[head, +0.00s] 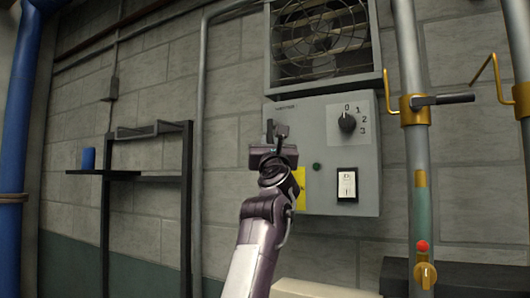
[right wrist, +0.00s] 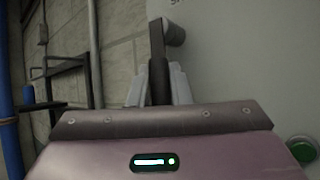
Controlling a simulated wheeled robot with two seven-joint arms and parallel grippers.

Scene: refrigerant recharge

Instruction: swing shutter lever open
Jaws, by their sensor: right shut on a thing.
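The shutter lever (right wrist: 157,45) is a dark, narrow bar with a short round grey stub at its upper end. It stands nearly upright in the right wrist view, in front of the pale face of the grey control box (head: 330,112). My right gripper (right wrist: 160,85) is shut on the lever, with a light finger on each side of its lower part. In the head view my right gripper (head: 276,140) is at the left part of the box face and hides most of the lever. My left gripper is in neither view.
The box carries a rotary knob (head: 347,122), a green button (head: 317,167), a white switch (head: 347,184) and a yellow label (head: 299,187). A fan housing (head: 322,42) sits above. A dark shelf frame (head: 150,178) stands left; pipes with a brass-clamped handle (head: 445,99) stand right.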

